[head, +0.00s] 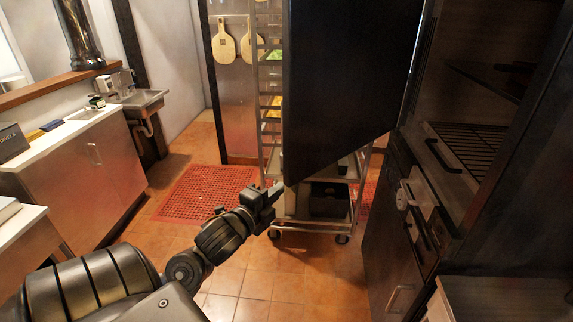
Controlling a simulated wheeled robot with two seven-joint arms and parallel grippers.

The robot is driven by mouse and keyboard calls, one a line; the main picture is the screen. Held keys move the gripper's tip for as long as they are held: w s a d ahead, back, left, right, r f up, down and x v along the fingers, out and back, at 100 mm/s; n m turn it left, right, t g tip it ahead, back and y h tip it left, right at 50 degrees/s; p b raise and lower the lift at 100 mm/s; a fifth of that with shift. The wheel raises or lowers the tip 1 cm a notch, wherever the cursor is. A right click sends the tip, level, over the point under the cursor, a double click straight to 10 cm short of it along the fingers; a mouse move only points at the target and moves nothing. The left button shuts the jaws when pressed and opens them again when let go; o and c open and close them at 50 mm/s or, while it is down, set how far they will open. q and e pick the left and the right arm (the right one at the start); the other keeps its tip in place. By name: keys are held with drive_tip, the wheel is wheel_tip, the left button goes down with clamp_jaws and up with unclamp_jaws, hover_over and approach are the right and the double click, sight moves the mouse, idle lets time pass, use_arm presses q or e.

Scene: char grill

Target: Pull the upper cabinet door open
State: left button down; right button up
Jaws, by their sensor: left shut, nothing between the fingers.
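The upper cabinet door (345,85) is a large dark panel standing open, swung out from the tall cabinet at the right. Its lower corner hangs close to my left gripper. The cabinet's inside (485,100) shows, with a wire rack (470,145) in it. My left gripper (274,190) is shut with nothing in it, at the door's lower left corner. I cannot tell whether it touches the door. My right gripper is not in view.
A wheeled rack (290,226) with trays stands behind the door. A red floor mat (205,195) lies on the tiles. A white-topped counter (75,130) and a sink (140,100) are at the left. The tiled floor in the middle is clear.

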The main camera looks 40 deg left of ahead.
sight(288, 165)
use_arm(q)
drive_tip(key=w+a, duration=0.1)
drive_tip(key=w, duration=0.2)
drive_tip(key=w+a+p, duration=0.1)
drive_tip(key=w+a, duration=0.1)
drive_tip(key=w, duration=0.1)
drive_tip(key=w+a+r, duration=0.1)
drive_tip(key=w, duration=0.3)
drive_tip(key=shift+a+r, duration=0.1)
drive_tip(key=shift+a, duration=0.05)
drive_tip(key=shift+s+a+p, duration=0.1)
drive_tip(key=shift+a+p, duration=0.2)
drive_tip(key=shift+a, duration=0.2)
